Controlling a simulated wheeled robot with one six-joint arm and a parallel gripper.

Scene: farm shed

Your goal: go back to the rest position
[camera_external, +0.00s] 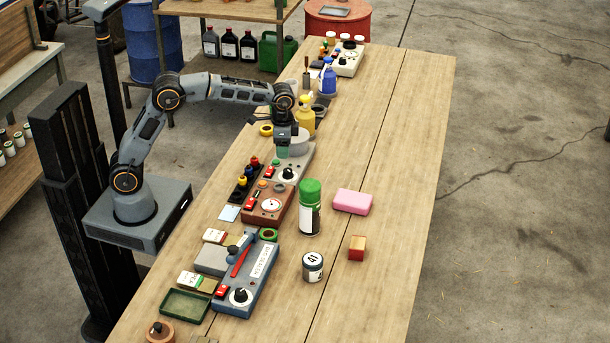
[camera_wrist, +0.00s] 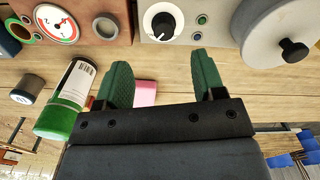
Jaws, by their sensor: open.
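My gripper (camera_external: 283,146) hangs over the far-left part of the workbench, just above a grey control box (camera_external: 288,175) with a black knob. In the wrist view my gripper (camera_wrist: 160,62) has its two green fingers spread apart, with nothing held between them. The grey box (camera_wrist: 175,38) lies beyond the fingertips there, with its knob (camera_wrist: 163,25) between and beyond them. A large grey round part with a black stub (camera_wrist: 280,35) shows at the right. My arm is bent at the elbow and reaches over the bench from its base at the left.
A brown gauge box (camera_external: 268,205), a green-capped can (camera_external: 310,208), a pink block (camera_external: 352,201) and a numbered tin (camera_external: 312,267) stand nearer. Yellow (camera_external: 306,117) and blue (camera_external: 328,80) bottles stand behind my gripper. The bench's right side (camera_external: 410,150) is clear.

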